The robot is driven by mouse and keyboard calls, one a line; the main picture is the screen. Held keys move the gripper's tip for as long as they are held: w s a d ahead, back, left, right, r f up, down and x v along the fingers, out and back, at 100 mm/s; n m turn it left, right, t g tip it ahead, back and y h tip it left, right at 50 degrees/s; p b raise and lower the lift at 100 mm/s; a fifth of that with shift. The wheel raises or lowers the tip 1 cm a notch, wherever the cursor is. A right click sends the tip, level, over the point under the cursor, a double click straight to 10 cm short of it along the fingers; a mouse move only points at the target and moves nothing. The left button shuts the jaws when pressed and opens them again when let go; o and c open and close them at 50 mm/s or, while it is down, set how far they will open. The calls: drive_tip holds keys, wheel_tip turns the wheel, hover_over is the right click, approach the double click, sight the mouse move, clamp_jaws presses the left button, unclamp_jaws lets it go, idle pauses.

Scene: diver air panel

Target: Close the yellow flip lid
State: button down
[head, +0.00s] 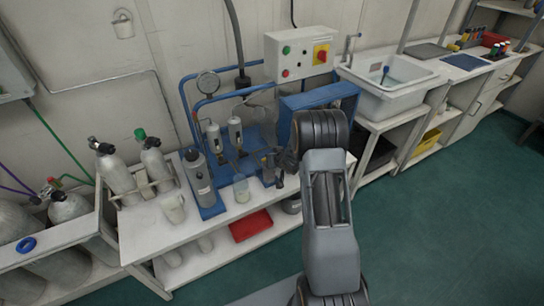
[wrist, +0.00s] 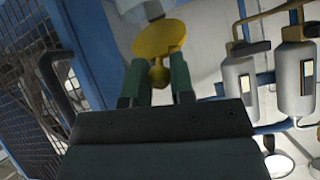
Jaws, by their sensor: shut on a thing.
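The yellow flip lid (wrist: 159,38) shows in the wrist view as a round disc with a small knob at its near edge. My gripper (wrist: 159,76) has its two green fingers on either side of that knob and is shut on it. A pale fitting (wrist: 136,8) shows just beyond the lid, partly hidden by it. How far the lid is open I cannot tell. In the head view my gripper (head: 277,172) is at the blue panel rig on the bench, and I cannot make out the lid there.
In the wrist view, grey canisters (wrist: 242,84) hang close on the right, and a blue-framed mesh guard (wrist: 35,70) is on the left. In the head view a grey bottle (head: 199,180) and a clear beaker (head: 241,190) stand left of my gripper. A sink (head: 385,85) is at right.

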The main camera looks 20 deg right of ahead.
drive_tip(key=shift+w+r, duration=0.3)
drive_tip(key=shift+r, duration=0.1)
drive_tip(key=c, duration=1.3)
unclamp_jaws()
drive_tip(key=shift+c, duration=0.2)
drive_tip(key=o, duration=0.4)
drive_tip(key=shift+s+f, duration=0.1)
drive_tip(key=shift+f, duration=0.05)
drive_tip(key=shift+c, duration=0.2)
drive_tip(key=p+v, duration=0.2)
drive_tip(key=v, duration=1.1)
drive_tip(key=shift+s+r, duration=0.25)
drive_tip(key=shift+s, duration=0.05)
